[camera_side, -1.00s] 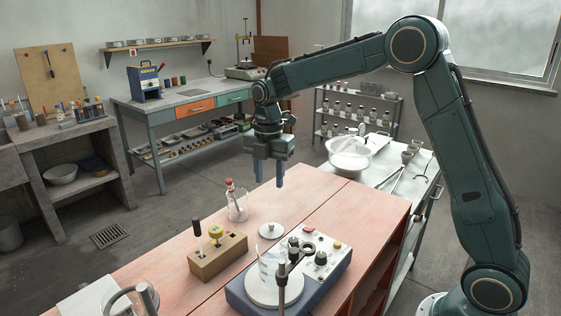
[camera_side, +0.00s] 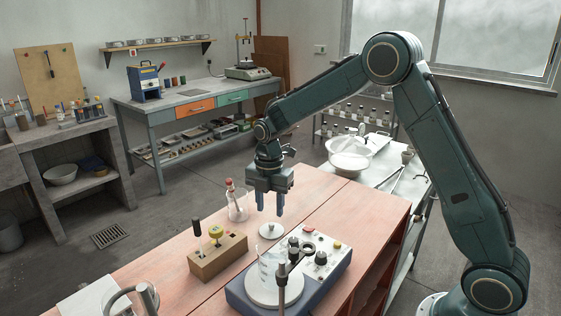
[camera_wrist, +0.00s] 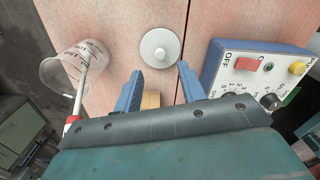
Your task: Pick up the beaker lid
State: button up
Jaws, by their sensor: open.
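The beaker lid (camera_side: 271,230) is a small white disc with a central knob, lying flat on the reddish bench top between the glass beaker and the blue stirrer unit. In the wrist view the lid (camera_wrist: 160,48) lies just beyond the fingertips, roughly centred between them. My gripper (camera_side: 270,212) is open, pointing down, with its blue fingers above the bench close to the lid. In the wrist view my gripper (camera_wrist: 160,72) has nothing between its fingertips. The glass beaker (camera_side: 238,207) stands to the left with a red-topped rod in it; it also shows in the wrist view (camera_wrist: 72,72).
A blue stirrer unit (camera_side: 320,262) with knobs, a stand and a vessel on its plate stands right and in front of the lid. A wooden block (camera_side: 217,258) holding tools stands to the left. Bare bench top (camera_side: 315,205) lies right of the gripper.

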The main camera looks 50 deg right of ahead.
aim_at(271, 224)
jog(key=shift+f, duration=0.15)
jog(key=shift+d+f, duration=0.1)
jog(key=shift+f, duration=2.35)
grip_shut()
